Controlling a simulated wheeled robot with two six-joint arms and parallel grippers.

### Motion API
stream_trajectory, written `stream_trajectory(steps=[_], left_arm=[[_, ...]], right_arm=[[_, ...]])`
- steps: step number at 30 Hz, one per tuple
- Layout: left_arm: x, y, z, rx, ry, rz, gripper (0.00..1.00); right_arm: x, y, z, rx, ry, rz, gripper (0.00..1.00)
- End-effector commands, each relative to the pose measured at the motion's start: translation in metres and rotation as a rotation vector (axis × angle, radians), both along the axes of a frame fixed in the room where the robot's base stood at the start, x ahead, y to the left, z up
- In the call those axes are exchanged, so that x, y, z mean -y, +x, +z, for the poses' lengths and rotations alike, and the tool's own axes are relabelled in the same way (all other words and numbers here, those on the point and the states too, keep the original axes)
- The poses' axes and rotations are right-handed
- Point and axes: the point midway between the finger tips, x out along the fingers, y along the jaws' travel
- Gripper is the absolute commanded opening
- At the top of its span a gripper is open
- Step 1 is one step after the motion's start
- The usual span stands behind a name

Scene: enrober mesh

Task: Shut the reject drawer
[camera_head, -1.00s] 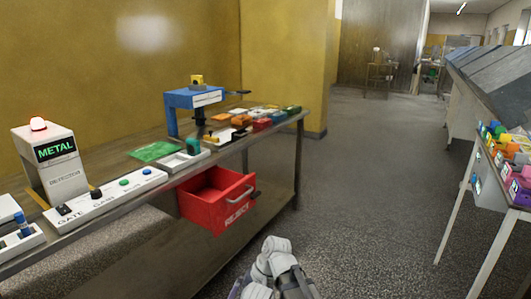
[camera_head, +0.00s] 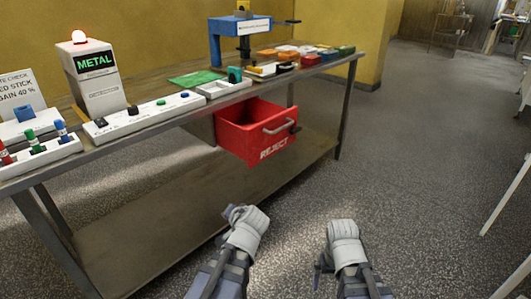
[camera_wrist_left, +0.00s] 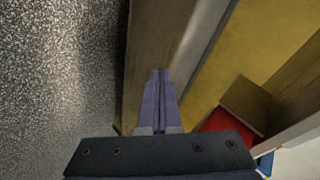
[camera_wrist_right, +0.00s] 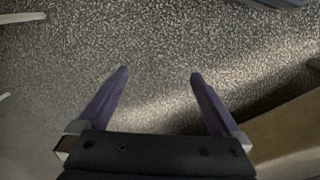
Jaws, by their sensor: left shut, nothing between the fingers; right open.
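The red reject drawer (camera_head: 258,138) hangs under the bench top and stands pulled out, its inside showing. Its front bears a grey bar handle (camera_head: 281,125), a dark knob and the word REJECT. Part of the red drawer (camera_wrist_left: 222,122) shows at the lower right of the left wrist view. My left gripper (camera_wrist_left: 160,75) is shut and empty, in front of and below the drawer, apart from it. In the head view the left gripper (camera_head: 234,212) is partly hidden by its wrist. My right gripper (camera_wrist_right: 160,75) is open and empty over bare floor, to the right of the left one.
The steel bench (camera_head: 150,121) carries a METAL detector (camera_head: 98,80) with a red lamp, a button panel (camera_head: 140,118), a blue press (camera_head: 232,27) and several coloured blocks. A lower shelf (camera_head: 120,235) runs beneath. The speckled floor (camera_head: 410,180) to the right is clear.

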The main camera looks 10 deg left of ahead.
Motion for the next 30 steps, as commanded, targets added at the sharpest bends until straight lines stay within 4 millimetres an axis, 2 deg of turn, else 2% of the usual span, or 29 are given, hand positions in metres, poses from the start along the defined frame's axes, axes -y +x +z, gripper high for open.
stream_trajectory(steps=[3,6,12,18,30], left_arm=[[0.02,0.027,0.04,0.126,0.191,-0.149,0.0],[0.045,0.046,0.073,0.22,0.348,-0.282,0.0],[0.102,0.063,0.119,0.351,0.597,-0.517,0.0],[0.137,0.066,0.137,0.405,0.723,-0.642,0.0],[0.144,0.072,0.14,0.412,0.743,-0.661,0.0]], right_arm=[[-0.016,-0.009,0.0,-0.016,-0.019,0.05,1.0],[-0.028,-0.016,0.001,-0.027,-0.033,0.086,1.0],[-0.044,-0.028,0.001,-0.044,-0.057,0.143,1.0],[-0.052,-0.033,0.001,-0.051,-0.069,0.169,1.0],[-0.053,-0.034,0.002,-0.053,-0.071,0.172,1.0]])
